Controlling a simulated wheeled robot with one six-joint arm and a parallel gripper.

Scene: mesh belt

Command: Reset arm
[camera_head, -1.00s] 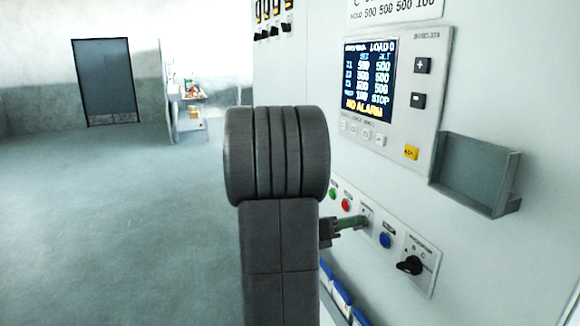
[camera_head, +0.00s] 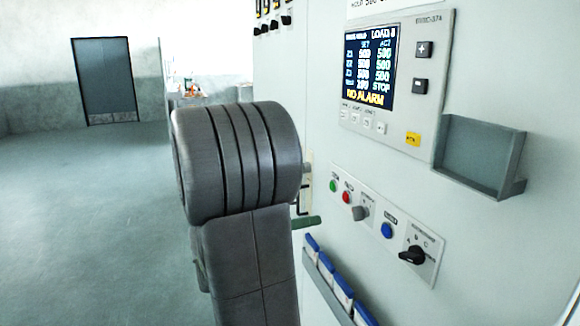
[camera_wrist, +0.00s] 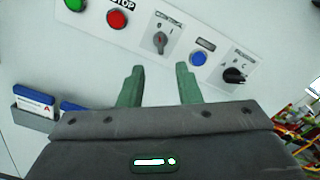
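My gripper (camera_wrist: 160,88) shows in the wrist view with its two green fingers spread apart and nothing between them. It points at the control panel, below the grey rotary switch (camera_wrist: 160,40), and is apart from it. In the head view my arm hides most of the gripper; one green fingertip (camera_head: 307,222) shows to the right of the arm, in front of the cabinet face. The rotary switch (camera_head: 361,212) also shows there, clear of the gripper.
The cabinet (camera_head: 480,240) fills the right side. It carries a display (camera_head: 369,72), green, red and blue buttons, a black selector (camera_head: 412,255) and a protruding grey tray (camera_head: 480,155). A holder with blue-topped cards (camera_head: 335,285) sits low. Open floor (camera_head: 90,220) lies left.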

